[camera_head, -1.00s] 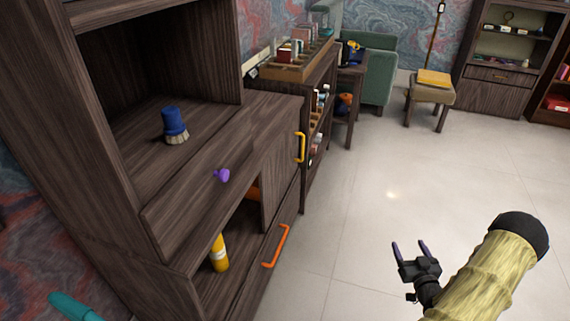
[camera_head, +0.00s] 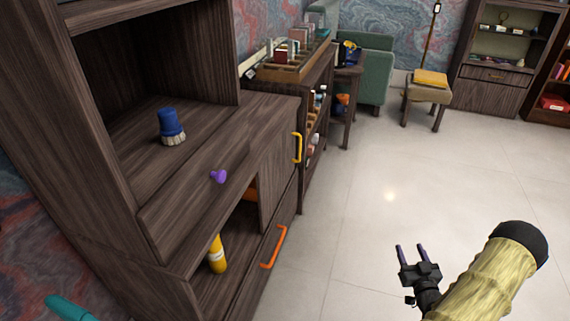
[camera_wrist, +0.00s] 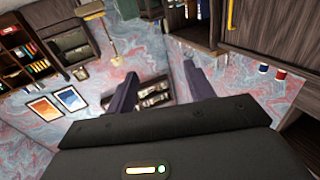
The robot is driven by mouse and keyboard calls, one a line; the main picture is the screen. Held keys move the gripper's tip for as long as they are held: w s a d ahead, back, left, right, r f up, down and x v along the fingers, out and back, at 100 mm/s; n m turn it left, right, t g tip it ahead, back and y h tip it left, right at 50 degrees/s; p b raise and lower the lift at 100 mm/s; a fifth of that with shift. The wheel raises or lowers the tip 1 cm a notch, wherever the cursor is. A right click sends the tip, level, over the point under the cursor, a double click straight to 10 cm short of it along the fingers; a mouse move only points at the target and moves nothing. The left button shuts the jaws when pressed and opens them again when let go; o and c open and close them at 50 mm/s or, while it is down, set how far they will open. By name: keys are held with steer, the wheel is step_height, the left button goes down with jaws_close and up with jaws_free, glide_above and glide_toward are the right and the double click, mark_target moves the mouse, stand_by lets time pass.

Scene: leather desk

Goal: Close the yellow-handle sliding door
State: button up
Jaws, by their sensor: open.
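The yellow handle (camera_head: 297,148) is upright near the right end of a dark wood sliding door (camera_head: 277,165) on the cabinet front. The door covers the right part of the compartment. The left part stands open and shows a yellow bottle (camera_head: 217,254) inside. My gripper (camera_head: 412,254) is open and empty, over the floor to the right of the cabinet and well apart from the handle. In the wrist view the open fingers (camera_wrist: 160,88) point into the room, and the yellow handle (camera_wrist: 231,14) shows at the top right.
An orange handle (camera_head: 274,247) is on the drawer below. A blue brush (camera_head: 171,126) stands on the cabinet top. The floor (camera_head: 365,205) between cabinet and gripper is clear.

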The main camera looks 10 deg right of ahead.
steer(key=shift+w+a+r, duration=0.2)
steer(key=shift+w, duration=0.2)
steer(key=c, duration=0.4)
steer(key=w, duration=0.1)
steer(key=w+a+r+n+g+y, duration=0.1)
steer(key=w, duration=0.1)
steer(key=shift+a+r+g, duration=0.15)
steer(key=shift+a+g, duration=0.2)
steer(key=shift+g, duration=0.05)
jaws_close()
steer(key=w+a+r+n+g, duration=0.2)
steer(key=w+a+r+g, duration=0.2)
steer(key=a+r+g, duration=0.6)
steer(key=s+a+r+g, duration=0.1)
steer(key=s+a+r, duration=0.1)
steer(key=s+a, duration=0.3)
steer(key=s+a+r+m+g+y, duration=0.1)
steer(key=s+a+r, duration=0.2)
steer(key=s+a, duration=0.3)
steer(key=s+a+r+g, duration=0.1)
steer(key=s+a+r, duration=0.2)
steer(key=s+a, duration=0.3)
steer(key=a, duration=0.4)
steer(key=shift+r+y, duration=0.2)
steer(key=shift+y, duration=0.2)
